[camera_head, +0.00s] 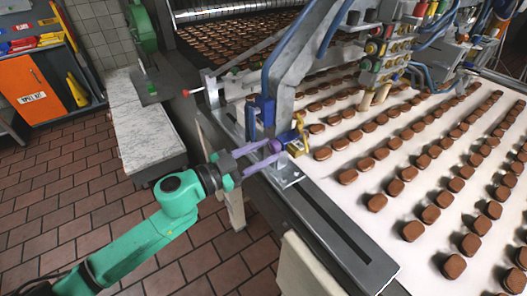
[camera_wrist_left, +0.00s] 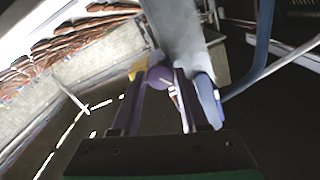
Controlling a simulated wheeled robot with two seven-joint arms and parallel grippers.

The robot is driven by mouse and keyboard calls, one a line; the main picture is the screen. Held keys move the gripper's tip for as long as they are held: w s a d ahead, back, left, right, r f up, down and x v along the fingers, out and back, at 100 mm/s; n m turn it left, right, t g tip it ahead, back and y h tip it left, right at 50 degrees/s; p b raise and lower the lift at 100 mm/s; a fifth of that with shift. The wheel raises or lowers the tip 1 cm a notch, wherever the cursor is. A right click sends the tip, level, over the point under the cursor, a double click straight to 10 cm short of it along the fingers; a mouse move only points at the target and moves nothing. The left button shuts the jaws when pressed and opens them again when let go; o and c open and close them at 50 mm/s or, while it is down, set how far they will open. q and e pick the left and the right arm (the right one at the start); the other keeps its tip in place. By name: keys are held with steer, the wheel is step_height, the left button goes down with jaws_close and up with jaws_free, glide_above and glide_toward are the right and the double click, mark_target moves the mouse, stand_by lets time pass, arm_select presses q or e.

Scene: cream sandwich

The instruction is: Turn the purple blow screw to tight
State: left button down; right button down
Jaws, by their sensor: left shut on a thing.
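The purple blow screw (camera_head: 276,146) is a small round knob on the metal bracket at the near left end of the conveyor machine. My left gripper (camera_head: 268,152) reaches it from the left and is shut on it, with its fingers on either side. In the left wrist view the purple screw (camera_wrist_left: 160,76) sits between the tips of my left gripper (camera_wrist_left: 158,82). The fingers hide part of its sides, and I cannot tell how tight it is. My right gripper is not in view.
A yellow part (camera_head: 299,138) and a blue part (camera_head: 264,108) sit close to the screw on the machine. The conveyor (camera_head: 345,195) carries many chocolate-brown pieces to the right. A marble-topped block (camera_head: 142,118) and an orange cabinet (camera_head: 32,95) stand left. Tiled floor is clear at lower left.

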arm_select(q)
steer(key=m, duration=0.3)
steer(key=shift+f, duration=0.1)
steer(key=m, duration=0.3)
steer(key=shift+m, duration=0.3)
steer(key=m+b, duration=0.1)
steer(key=m, duration=0.2)
steer(key=shift+m, duration=0.3)
steer(key=m+b, duration=0.1)
steer(key=m, duration=0.2)
steer(key=shift+m, duration=0.3)
steer(key=m+b, duration=0.2)
steer(key=m, duration=0.3)
steer(key=m+b, duration=0.1)
steer(key=m, duration=0.1)
steer(key=m+b, duration=0.1)
steer(key=m, duration=0.1)
steer(key=shift+r+m, duration=0.2)
steer(key=shift+m, duration=0.1)
steer(key=shift+r+m+b, duration=0.1)
steer(key=shift+m+b, duration=0.4)
steer(key=shift+m, duration=0.5)
